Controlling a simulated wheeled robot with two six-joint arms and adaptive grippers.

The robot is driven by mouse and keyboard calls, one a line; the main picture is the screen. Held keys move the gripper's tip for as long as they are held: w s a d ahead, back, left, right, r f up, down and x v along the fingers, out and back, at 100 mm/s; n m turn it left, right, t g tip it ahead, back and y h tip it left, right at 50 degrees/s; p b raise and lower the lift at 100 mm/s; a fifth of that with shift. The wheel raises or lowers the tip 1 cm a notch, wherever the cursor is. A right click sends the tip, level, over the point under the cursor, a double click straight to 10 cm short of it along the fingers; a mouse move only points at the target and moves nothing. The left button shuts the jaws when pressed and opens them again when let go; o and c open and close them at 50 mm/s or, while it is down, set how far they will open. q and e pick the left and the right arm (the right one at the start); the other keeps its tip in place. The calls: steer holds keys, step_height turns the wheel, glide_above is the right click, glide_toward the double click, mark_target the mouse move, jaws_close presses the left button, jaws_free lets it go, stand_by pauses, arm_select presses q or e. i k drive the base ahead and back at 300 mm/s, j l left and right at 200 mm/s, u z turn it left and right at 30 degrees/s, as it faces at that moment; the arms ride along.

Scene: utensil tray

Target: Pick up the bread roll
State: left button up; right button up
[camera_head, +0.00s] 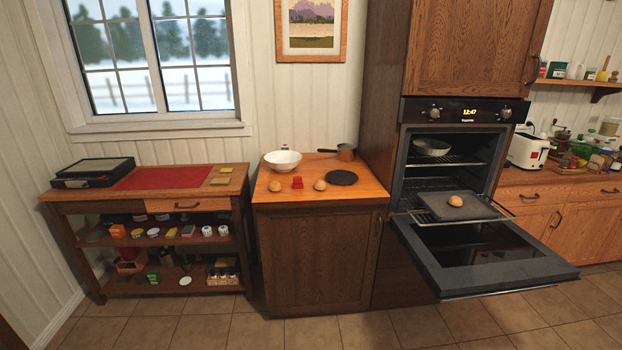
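Three small round tan shapes that look like bread rolls are in the head view. One bread roll (275,186) is on the wooden counter (330,206) at its left side, in front of a white bowl (283,160). A second bread roll (320,185) is on the same counter, left of a round black plate (342,177). A third bread roll (456,200) is on a dark tray (478,209) on a pulled-out rack of the open oven. Neither of my grippers is in view.
The oven door (478,258) is lowered and juts out over the floor. A small red object (297,182) sits between the counter rolls. A saucepan (345,152) stands behind the black plate. A side table with shelves (160,205) is at the left.

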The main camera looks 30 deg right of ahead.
mark_target(320, 185)
steer(key=i+j+z, duration=0.1)
steer(key=i+z, duration=0.35)
steer(key=i+j+z, duration=0.2)
steer(key=z, duration=0.2)
steer(key=i+j+z, duration=0.3)
steer(key=z, duration=0.15)
steer(key=i+j+z, duration=0.3)
steer(key=j+z, duration=0.15)
